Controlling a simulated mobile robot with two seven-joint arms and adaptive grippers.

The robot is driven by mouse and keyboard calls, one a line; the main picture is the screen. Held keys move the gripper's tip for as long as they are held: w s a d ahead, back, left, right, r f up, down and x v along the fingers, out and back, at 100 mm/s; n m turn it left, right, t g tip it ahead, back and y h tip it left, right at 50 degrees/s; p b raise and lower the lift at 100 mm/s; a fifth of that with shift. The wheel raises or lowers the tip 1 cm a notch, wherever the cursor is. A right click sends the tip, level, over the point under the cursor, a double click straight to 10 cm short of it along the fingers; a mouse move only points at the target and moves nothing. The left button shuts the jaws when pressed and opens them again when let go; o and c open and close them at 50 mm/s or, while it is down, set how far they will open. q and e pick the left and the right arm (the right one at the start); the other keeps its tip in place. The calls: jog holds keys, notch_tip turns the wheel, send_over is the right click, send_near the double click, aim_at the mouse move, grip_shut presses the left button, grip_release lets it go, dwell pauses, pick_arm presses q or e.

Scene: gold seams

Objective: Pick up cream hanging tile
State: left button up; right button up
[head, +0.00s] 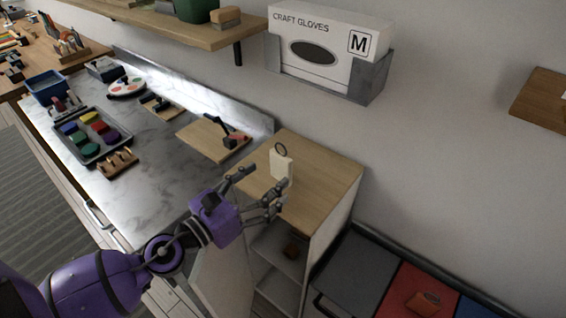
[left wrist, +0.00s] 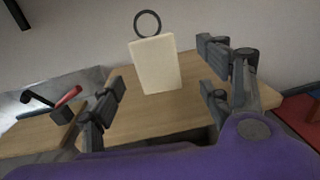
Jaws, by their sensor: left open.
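The cream hanging tile (head: 281,167) stands upright on a small wooden cabinet top (head: 325,181). A dark ring sits at its top edge. In the left wrist view the tile (left wrist: 156,64) shows ahead of the jaws, between the two finger sides and a little beyond them. My left gripper (head: 258,182) is open and empty, with its fingers spread on the near side of the tile. It also shows in the left wrist view (left wrist: 162,92). I cannot see contact between fingers and tile. My right gripper is not in view.
A craft gloves box (head: 328,50) hangs on the wall behind. A marble counter (head: 165,165) at left holds a paint tray (head: 90,135) and a wooden board with tools (head: 205,140). The cabinet front (head: 280,250) shows open shelves. Coloured bins (head: 405,290) stand at lower right.

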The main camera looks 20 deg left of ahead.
aim_at(278, 168)
pick_arm(q)
jog(key=shift+w+d+r, duration=0.15)
jog(key=shift+w, duration=0.4)
jog(key=p+x, duration=0.1)
jog(key=x, duration=0.3)
jog(key=shift+w, duration=0.3)
jog(key=shift+w+f, duration=0.2)
jog(key=shift+f, duration=0.05)
jog(key=shift+s, duration=0.1)
jog(key=shift+c, duration=0.8)
jog(key=c, duration=1.1)
jog(key=shift+c, duration=0.4)
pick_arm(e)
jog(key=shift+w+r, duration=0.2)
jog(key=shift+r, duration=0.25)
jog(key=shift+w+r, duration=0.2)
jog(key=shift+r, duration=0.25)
pick_arm(q)
jog(key=shift+r, duration=0.1)
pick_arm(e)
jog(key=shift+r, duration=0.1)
